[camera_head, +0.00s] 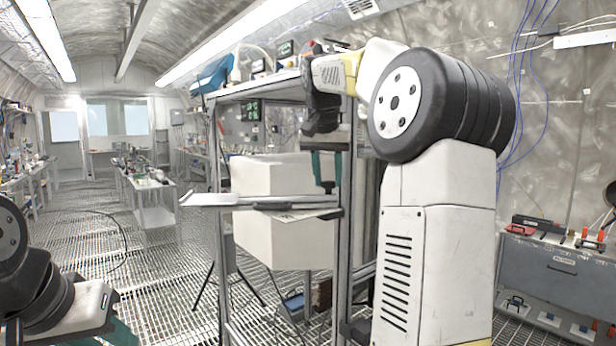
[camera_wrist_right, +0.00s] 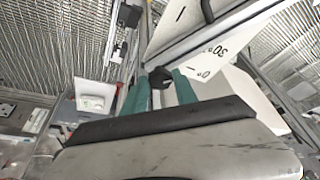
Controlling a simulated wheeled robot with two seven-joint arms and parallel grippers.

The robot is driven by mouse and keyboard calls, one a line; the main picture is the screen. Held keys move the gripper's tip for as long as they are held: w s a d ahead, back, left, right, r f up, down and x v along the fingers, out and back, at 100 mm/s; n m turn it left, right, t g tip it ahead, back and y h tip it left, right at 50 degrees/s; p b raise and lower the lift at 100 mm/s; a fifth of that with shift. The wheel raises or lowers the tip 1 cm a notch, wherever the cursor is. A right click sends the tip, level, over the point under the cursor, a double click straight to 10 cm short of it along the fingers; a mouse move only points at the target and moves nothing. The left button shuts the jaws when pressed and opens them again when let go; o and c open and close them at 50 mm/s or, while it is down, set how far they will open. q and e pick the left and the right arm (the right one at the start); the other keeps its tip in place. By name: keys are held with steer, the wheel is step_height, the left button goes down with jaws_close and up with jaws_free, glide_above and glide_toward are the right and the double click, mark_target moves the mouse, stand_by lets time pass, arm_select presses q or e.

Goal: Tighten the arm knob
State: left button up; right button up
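The arm knob is small and black. It shows in the right wrist view (camera_wrist_right: 161,77) between the teal fingertips, and in the head view (camera_head: 328,187) just under them. My right gripper (camera_head: 327,172) hangs fingers-down over the end of a flat grey arm (camera_head: 262,203). Its two fingers stand apart by about the knob's width and appear to touch it on both sides; the fingers partly hide it. A white scale plate (camera_wrist_right: 213,58) marked with degrees lies beside the knob. My left gripper (camera_head: 118,334) is cut off at the bottom left; only teal parts of it show.
Frame posts rise close to my right gripper. A grey tool cabinet (camera_head: 550,262) stands at the right. The grated floor (camera_head: 85,240) at the left is mostly open.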

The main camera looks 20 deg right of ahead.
jaws_close()
steer(key=shift+a+m, duration=0.1)
steer(key=shift+m, duration=0.2)
steer(key=shift+w+a+m+h, duration=0.15)
steer(key=shift+m+h, duration=0.35)
steer(key=shift+m, duration=0.5)
steer(key=shift+w+m+g+h, duration=0.1)
steer(key=shift+m+g+h, duration=0.3)
steer(key=shift+m, duration=0.8)
steer(key=shift+w+m+g+h, duration=0.1)
steer(key=shift+m+g, duration=0.5)
steer(key=shift+m, duration=0.6)
steer(key=o, duration=1.1)
jaws_free()
